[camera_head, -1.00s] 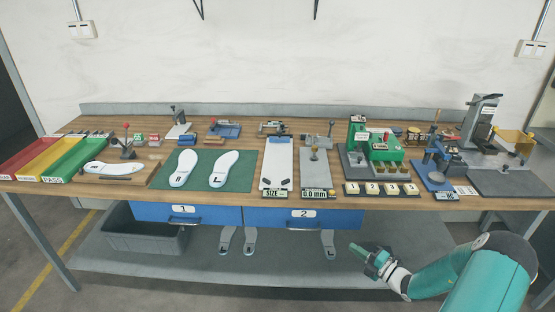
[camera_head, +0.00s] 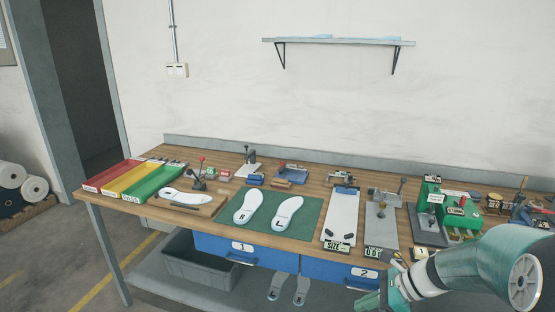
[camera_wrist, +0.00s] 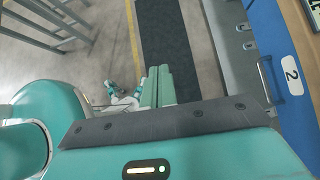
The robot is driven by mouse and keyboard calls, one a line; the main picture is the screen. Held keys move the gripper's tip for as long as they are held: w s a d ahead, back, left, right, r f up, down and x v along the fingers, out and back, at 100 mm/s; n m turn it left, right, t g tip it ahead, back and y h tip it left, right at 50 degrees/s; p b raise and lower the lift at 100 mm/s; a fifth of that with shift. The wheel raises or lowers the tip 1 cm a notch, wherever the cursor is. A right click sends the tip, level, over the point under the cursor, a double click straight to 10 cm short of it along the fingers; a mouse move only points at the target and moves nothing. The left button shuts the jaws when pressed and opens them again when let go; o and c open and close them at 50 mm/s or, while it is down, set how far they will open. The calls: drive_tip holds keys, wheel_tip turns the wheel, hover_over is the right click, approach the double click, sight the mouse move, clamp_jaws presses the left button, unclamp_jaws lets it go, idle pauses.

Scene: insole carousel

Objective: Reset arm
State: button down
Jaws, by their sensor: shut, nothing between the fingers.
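My gripper (camera_head: 370,301) is at the bottom of the head view, in front of the bench and below its top, near drawer 2. In the wrist view my gripper (camera_wrist: 159,72) shows its green fingers together and empty, pointing over the floor beside the bench. My arm enters at the lower right of the head view and covers the right front part of the bench. The wooden workbench (camera_head: 140,205) carries the tools and insoles, and my gripper touches none of them.
Blue drawer 2 (camera_wrist: 271,58) and its handle are close to the right in the wrist view. White insoles (camera_head: 248,206) lie on a green mat (camera_head: 312,212). Red, yellow and green trays (camera_head: 159,184) stand at the left end. A grey bin (camera_head: 200,266) is below. Floor on the left is free.

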drive_tip(key=s+a+r+n+t+h, duration=0.1)
drive_tip(key=s+a+r+n+h, duration=0.1)
drive_tip(key=s+r+n+h, duration=0.2)
drive_tip(key=s+a+r+n+t+h, duration=0.2)
drive_tip(key=s+r+n, duration=0.8)
drive_tip(key=n, duration=0.8)
drive_tip(key=s+a+h, duration=0.1)
drive_tip(key=s+h, duration=0.1)
drive_tip(key=s, duration=0.1)
drive_tip(key=shift+s+a+r+h, duration=0.15)
drive_tip(key=shift+a+r+h, duration=0.05)
drive_tip(key=shift+r+h, duration=0.1)
drive_tip(key=shift+d, duration=0.15)
